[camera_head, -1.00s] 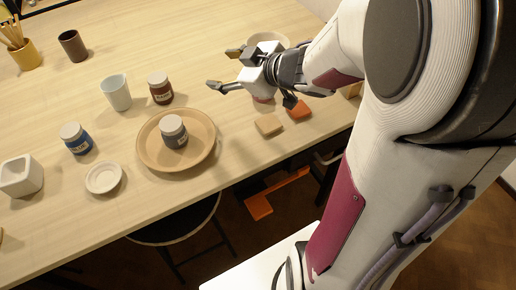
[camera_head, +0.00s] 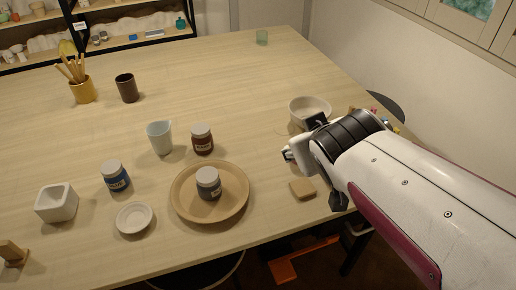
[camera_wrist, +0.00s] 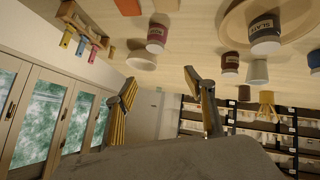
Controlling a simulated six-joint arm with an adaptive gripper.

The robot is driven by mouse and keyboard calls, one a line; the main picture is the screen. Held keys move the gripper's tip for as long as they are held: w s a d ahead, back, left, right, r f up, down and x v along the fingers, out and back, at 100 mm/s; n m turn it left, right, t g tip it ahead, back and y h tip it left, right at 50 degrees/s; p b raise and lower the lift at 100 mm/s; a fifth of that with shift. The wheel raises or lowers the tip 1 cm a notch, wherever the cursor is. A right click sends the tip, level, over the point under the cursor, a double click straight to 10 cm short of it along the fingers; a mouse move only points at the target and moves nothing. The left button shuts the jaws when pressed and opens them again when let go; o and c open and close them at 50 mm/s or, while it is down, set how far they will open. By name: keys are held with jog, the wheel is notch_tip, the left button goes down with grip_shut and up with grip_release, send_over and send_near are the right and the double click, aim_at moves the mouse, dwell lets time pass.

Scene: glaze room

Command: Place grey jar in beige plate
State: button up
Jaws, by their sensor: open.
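The grey jar (camera_head: 208,185), with a pale grey lid and dark label, stands upright in the round beige plate (camera_head: 236,206) in the head view. In the wrist view, the scene is inverted; the grey jar (camera_wrist: 265,36) shows against the plate (camera_wrist: 230,24) at the upper right. My gripper (camera_head: 288,155) is right of the plate, apart from the jar. In the wrist view its fingers (camera_wrist: 158,82) are spread with nothing between them. My wrist partly hides the area below the bowl in the head view.
A brown-red jar (camera_head: 202,139), light cup (camera_head: 160,137), blue jar (camera_head: 115,176) and small white saucer (camera_head: 134,218) stand around the plate. A pale bowl (camera_head: 310,108) is beyond my gripper. Another red-labelled jar (camera_wrist: 157,34) shows in the wrist view.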

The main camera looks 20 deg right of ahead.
jog(key=s+a+f+g+y, duration=0.3)
jog(key=s+a, duration=0.6)
jog(key=s, duration=0.4)
jog(key=shift+a+f+m+g+y, duration=0.15)
jog(key=shift+a+m+g+y, duration=0.15)
jog(key=shift+a+m, duration=0.1)
